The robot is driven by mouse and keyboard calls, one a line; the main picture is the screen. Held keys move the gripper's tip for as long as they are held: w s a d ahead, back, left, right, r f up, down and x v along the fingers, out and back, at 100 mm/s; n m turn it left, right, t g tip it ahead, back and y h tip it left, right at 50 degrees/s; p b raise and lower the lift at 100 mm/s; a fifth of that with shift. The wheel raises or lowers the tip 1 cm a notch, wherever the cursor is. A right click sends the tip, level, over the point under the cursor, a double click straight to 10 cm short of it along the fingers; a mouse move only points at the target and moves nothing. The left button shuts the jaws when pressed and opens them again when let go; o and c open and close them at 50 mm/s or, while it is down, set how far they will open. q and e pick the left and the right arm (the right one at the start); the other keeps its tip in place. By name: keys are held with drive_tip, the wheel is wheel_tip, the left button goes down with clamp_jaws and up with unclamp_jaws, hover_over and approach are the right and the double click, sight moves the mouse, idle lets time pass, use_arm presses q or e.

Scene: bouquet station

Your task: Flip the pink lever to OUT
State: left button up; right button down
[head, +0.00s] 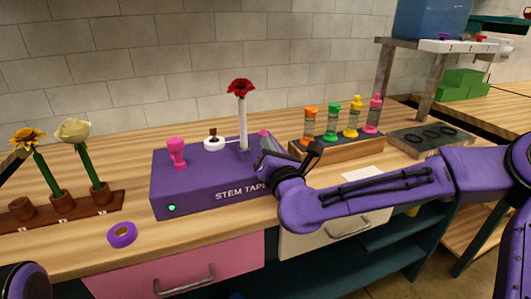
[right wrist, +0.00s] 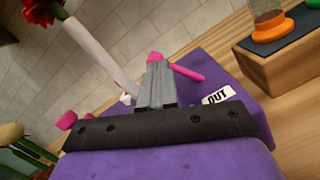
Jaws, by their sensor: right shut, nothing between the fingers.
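The purple STEM TAPER box (head: 205,182) stands on the bench with a green light on its front. The pink lever (right wrist: 187,72) shows in the right wrist view, its arm slanting towards the side with the white OUT label (right wrist: 218,95). In the head view only a bit of pink (head: 264,133) shows behind my right gripper (head: 270,150). That gripper is shut and empty over the box's right end. In the right wrist view its fingertips (right wrist: 155,70) overlap the lever's inner end; I cannot tell whether they touch. My left gripper is not seen.
A red flower (head: 240,88) on a white stem stands upright at the box. A pink knob (head: 176,152) is on the box's left. A rack of coloured bottles (head: 340,148) stands right; potted flowers (head: 60,204) stand left.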

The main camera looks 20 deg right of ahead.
drive_tip(key=shift+d+r+m+h+b, duration=0.15)
drive_tip(key=shift+d+m+h+b, duration=0.1)
drive_tip(key=shift+m+b, duration=0.3)
drive_tip(key=shift+d+r+m+h+b, duration=0.15)
drive_tip(key=shift+d+m+b, duration=0.15)
drive_tip(key=shift+m, duration=0.45)
drive_tip(key=shift+d+r+m+b, duration=0.2)
drive_tip(key=shift+d+m+b, duration=0.25)
drive_tip(key=shift+m+b, duration=0.7)
idle(1.4)
idle(0.6)
